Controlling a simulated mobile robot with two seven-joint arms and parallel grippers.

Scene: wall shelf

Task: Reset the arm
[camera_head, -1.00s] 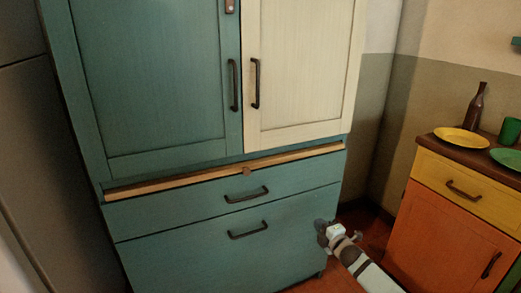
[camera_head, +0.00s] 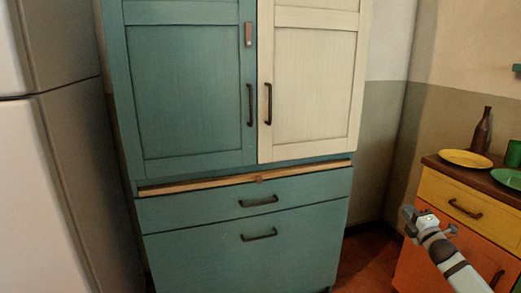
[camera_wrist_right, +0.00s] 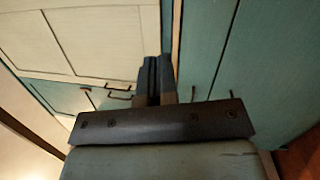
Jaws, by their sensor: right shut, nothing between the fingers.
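My right gripper (camera_head: 408,213) is at the lower right in the head view, in front of the orange and yellow cabinet and apart from the tall cupboard. In the right wrist view its fingers (camera_wrist_right: 156,75) are together, with nothing held between them. The tall teal cupboard (camera_head: 190,95), with one cream door (camera_head: 310,85), stands in the middle of the head view with its doors and drawers shut. My left gripper does not show.
The low cabinet (camera_head: 440,250) at the right carries a yellow plate (camera_head: 465,158), a green plate (camera_head: 508,178), a brown bottle (camera_head: 481,130) and a green cup (camera_head: 514,154). A white fridge-like unit (camera_head: 45,190) stands at the left. Red floor (camera_head: 366,262) shows between the cupboard and low cabinet.

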